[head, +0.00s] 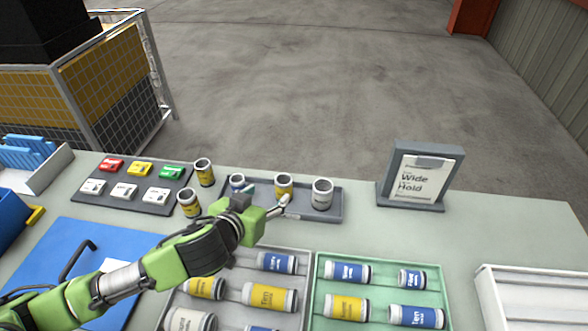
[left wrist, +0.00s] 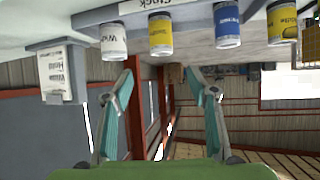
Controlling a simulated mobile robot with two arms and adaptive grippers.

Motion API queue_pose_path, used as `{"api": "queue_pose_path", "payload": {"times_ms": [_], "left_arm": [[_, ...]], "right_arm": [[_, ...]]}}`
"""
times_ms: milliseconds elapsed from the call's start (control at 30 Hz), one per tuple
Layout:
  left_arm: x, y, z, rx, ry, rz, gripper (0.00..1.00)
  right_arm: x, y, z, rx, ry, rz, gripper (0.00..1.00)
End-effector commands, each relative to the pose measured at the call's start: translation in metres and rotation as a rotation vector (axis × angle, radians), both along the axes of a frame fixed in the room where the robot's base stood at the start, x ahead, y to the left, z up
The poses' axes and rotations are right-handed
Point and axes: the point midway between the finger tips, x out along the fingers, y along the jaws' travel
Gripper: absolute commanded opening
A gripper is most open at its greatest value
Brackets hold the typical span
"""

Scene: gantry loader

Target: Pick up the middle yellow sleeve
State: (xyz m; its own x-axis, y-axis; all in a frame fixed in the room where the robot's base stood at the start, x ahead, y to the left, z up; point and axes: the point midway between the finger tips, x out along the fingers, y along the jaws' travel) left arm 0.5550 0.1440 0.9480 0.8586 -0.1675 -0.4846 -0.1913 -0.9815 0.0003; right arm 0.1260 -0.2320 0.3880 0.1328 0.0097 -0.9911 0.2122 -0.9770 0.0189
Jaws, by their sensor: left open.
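The middle yellow sleeve (head: 283,186) stands upright in a grey tray (head: 335,212), between a blue sleeve (head: 237,182) and a white sleeve (head: 322,193). In the left wrist view, which is upside down, the yellow sleeve (left wrist: 160,36) shows between the white sleeve (left wrist: 113,42) and the blue sleeve (left wrist: 227,24). My left gripper (head: 285,205) is at the near side of the yellow sleeve and hides its lower part in the head view. Its fingers (left wrist: 160,72) are open, with nothing between them. My right gripper is not in view.
Two more yellow sleeves (head: 204,172) stand left of the tray. Lying sleeves fill a grey crate (head: 230,250) and a green crate (head: 384,262) in front. A sign stand (head: 425,178) is at the right, a button panel (head: 128,182) at the left.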

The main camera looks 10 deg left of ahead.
Motion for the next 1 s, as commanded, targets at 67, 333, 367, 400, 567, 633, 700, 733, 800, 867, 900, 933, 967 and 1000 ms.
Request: {"api": "queue_pose_path", "payload": {"times_ms": [67, 333, 367, 400, 567, 633, 700, 733, 800, 867, 900, 933, 967, 1000], "left_arm": [[0.001, 0.0, -0.001, 0.0, 0.001, 0.0, 0.53], [0.035, -0.006, -0.018, 0.001, -0.001, 0.0, 0.53], [0.04, -0.007, -0.021, 0.002, 0.0, 0.001, 0.53], [0.046, -0.009, -0.024, 0.001, 0.0, 0.0, 0.53], [0.065, -0.012, -0.036, 0.0, 0.0, 0.001, 0.53], [0.07, -0.013, -0.039, 0.001, -0.001, 0.0, 0.53], [0.073, -0.014, -0.041, 0.001, 0.0, 0.0, 0.53], [0.074, -0.014, -0.041, 0.001, 0.0, 0.0, 0.53], [0.076, -0.014, -0.043, 0.001, 0.0, 0.0, 0.53], [0.08, -0.014, -0.044, 0.002, 0.001, 0.0, 0.53], [0.083, -0.015, -0.045, 0.0, 0.0, 0.001, 0.53], [0.087, -0.015, -0.047, 0.002, 0.0, 0.001, 0.53], [0.09, -0.015, -0.048, 0.002, 0.0, 0.0, 0.53], [0.094, -0.015, -0.051, 0.001, 0.0, 0.0, 0.53]], "right_arm": [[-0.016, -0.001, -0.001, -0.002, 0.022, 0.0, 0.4], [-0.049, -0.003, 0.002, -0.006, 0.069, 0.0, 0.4], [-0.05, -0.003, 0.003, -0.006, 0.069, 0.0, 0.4], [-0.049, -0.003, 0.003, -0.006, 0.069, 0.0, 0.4], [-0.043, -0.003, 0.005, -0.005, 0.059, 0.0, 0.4], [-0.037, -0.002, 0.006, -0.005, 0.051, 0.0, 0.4], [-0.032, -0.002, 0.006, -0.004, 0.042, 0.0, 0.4], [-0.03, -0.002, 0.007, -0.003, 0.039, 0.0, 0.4], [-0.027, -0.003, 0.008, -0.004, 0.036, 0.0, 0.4], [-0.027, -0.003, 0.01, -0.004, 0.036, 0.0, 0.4], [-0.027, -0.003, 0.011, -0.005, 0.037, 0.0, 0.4], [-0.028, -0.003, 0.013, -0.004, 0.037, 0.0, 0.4], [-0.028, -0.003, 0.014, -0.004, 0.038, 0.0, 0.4], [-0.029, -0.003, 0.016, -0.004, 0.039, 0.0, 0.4]]}}
